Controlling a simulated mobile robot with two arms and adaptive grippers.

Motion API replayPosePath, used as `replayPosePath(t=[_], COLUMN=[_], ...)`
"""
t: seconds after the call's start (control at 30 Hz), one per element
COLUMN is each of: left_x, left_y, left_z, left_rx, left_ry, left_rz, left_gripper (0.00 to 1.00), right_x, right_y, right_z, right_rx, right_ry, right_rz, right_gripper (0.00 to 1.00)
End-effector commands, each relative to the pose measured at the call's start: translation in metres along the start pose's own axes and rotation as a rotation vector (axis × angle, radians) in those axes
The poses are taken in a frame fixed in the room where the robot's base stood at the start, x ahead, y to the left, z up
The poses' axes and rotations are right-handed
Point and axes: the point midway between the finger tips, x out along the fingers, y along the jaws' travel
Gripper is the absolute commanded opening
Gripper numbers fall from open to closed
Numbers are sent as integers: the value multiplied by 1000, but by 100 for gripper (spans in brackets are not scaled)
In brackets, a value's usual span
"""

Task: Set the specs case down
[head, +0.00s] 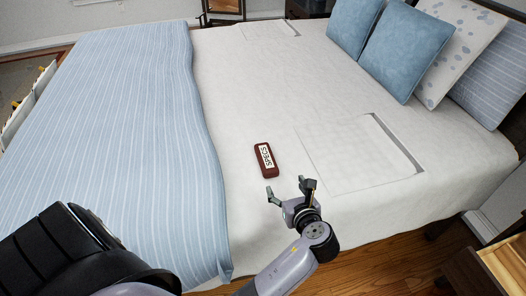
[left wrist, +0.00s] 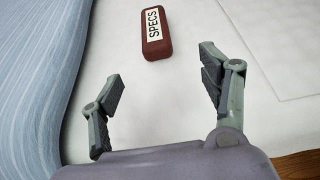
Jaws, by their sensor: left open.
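The specs case (head: 265,160) is a dark red box with rounded edges and a white label reading SPECS. It lies on the white sheet of the bed, just right of the blue striped blanket. In the left wrist view the case (left wrist: 156,48) lies ahead of the fingers, apart from them. My left gripper (head: 290,188) is open and empty, just in front of the case toward the near edge of the bed. Its two spread fingers also show in the left wrist view (left wrist: 160,92). My right gripper does not show.
A thin white rectangular panel (head: 355,158) lies on the sheet right of the case. The blue striped blanket (head: 130,120) covers the bed's left side. Blue pillows (head: 394,55) stand at the upper right. A wooden nightstand (head: 500,262) is at lower right.

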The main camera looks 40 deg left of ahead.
Motion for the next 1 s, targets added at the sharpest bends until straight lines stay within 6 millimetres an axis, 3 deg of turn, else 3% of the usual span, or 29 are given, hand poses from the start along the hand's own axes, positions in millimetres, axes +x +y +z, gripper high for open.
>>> replayPosePath(t=[0.13,0.23,0.6,0.87,1.0], left_x=[12,33,108,126,147], left_y=[1,1,1,3,9], left_z=[3,4,3,4,4], left_rx=[7,6,6,4,5], left_ry=[-6,-7,-6,-4,-5], left_rz=[5,6,4,3,6], left_gripper=[70,70,70,70,70], right_x=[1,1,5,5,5], right_y=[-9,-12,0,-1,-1], right_z=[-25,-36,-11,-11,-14], right_rx=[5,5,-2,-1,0], right_ry=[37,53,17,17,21], right_rz=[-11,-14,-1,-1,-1], right_gripper=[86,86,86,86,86])
